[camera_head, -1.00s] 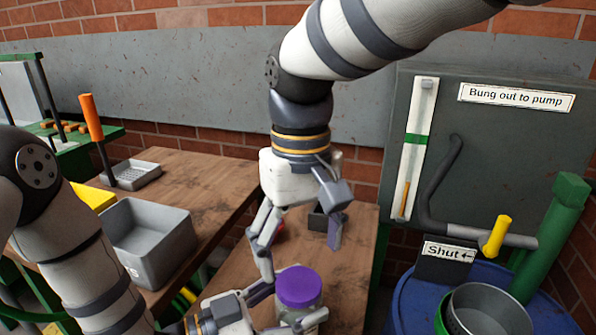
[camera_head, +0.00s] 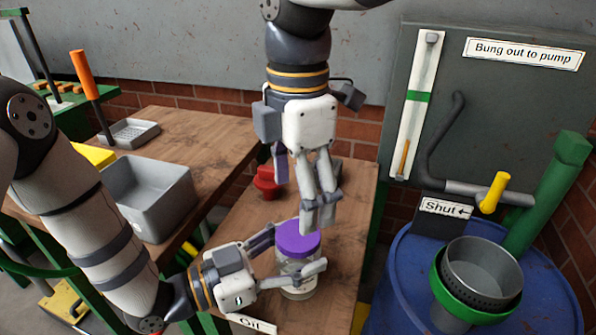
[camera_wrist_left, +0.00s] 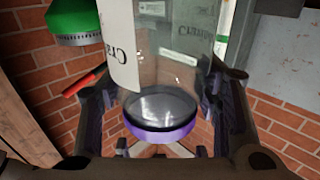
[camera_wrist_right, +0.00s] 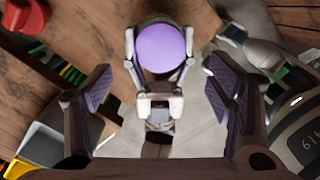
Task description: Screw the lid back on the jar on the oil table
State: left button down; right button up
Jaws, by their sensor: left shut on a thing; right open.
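The clear glass jar (camera_head: 296,284) stands upright on the wooden oil table (camera_head: 348,205), and its label shows in the left wrist view (camera_wrist_left: 190,50). The purple lid (camera_head: 298,239) sits on top of the jar; I cannot tell how tight it is. It also shows in the right wrist view (camera_wrist_right: 160,48). My left gripper (camera_head: 298,254) is shut on the jar just below the lid, one finger on each side. My right gripper (camera_head: 300,198) is open and empty, pointing down above the lid and apart from it.
A red object (camera_head: 267,183) is on the oil table behind the jar. A grey bin (camera_head: 150,200) stands on the left table. On the right are a blue drum (camera_head: 405,285) with a green-rimmed strainer (camera_head: 440,280) and a yellow-handled lever (camera_head: 494,193). The table right of the jar is clear.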

aim_at(298, 234)
notch_tip(298, 234, down, 7)
jog(key=shift+r, duration=0.1)
dwell(0.3)
jog(key=c, duration=1.3)
